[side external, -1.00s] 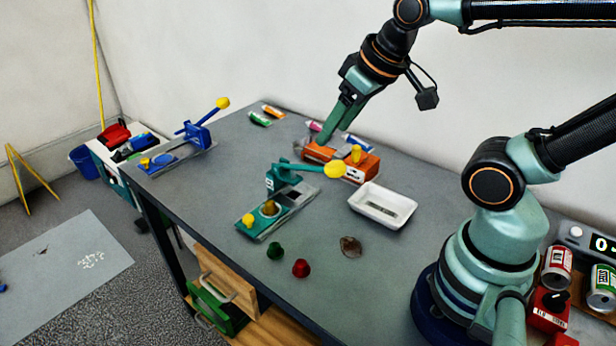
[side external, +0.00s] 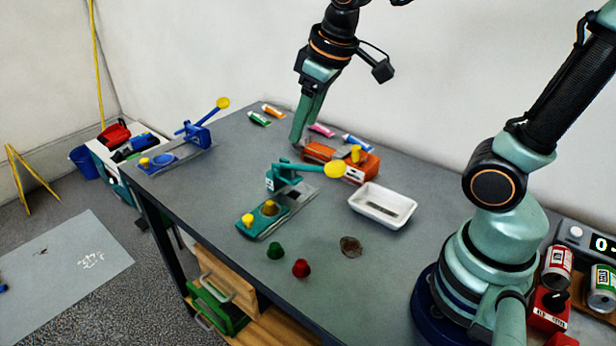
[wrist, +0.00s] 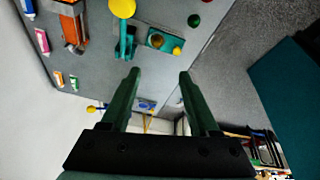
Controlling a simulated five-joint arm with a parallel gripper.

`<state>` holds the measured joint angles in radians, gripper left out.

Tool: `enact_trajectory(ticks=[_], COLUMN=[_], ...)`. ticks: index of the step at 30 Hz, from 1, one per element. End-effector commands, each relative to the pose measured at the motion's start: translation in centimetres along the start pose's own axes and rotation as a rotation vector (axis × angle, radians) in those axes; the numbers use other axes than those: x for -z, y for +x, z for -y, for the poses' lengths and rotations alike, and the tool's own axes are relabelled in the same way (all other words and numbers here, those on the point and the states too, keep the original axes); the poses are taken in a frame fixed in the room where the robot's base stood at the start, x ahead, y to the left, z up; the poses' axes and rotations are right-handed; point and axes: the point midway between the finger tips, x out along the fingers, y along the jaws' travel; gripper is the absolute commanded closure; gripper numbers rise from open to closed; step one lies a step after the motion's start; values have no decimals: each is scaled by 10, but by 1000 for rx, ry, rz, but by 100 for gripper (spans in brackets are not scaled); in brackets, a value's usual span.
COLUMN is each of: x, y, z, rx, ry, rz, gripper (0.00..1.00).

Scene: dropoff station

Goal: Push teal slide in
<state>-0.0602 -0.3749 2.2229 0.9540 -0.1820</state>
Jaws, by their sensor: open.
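The teal fixture (side external: 277,204) stands mid-table in the side view. Its teal slide (side external: 254,222) lies at the front-left end, with a yellow knob on it and a brownish-yellow piece beside the knob. A teal lever with a yellow ball (side external: 335,169) reaches right from the fixture. In the wrist view the slide (wrist: 158,39) is near the top middle, beyond the fingertips. My gripper (side external: 297,138) is above the far part of the table, behind the fixture and apart from it. In the wrist view my gripper (wrist: 158,75) is open and empty.
An orange fixture (side external: 345,165) and a white tray (side external: 383,206) stand to the right. A blue fixture (side external: 180,150) is at the left. Tubes lie at the back. A green knob (side external: 275,250), a red knob (side external: 301,268) and a brown disc (side external: 351,246) lie in front.

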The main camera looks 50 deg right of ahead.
Motion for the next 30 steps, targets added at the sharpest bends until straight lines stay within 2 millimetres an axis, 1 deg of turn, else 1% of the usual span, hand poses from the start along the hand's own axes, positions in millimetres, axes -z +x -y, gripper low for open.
enact_trajectory(ticks=[1,6,8,12,15,18,21,26,30], x=[9,38,47,64,72,78,80,81,76], y=[8,34,46,76,99,117,129,139,151], z=[3,12,16,26,34,40,45,48,48], rx=[10,43,55,88,112,131,143,152,152], ry=[-41,-182,-232,-348,-422,-479,-517,-540,-540], rz=[31,114,142,207,249,279,298,310,313], gripper=[38,38,38,38,38,38,38,38,38])
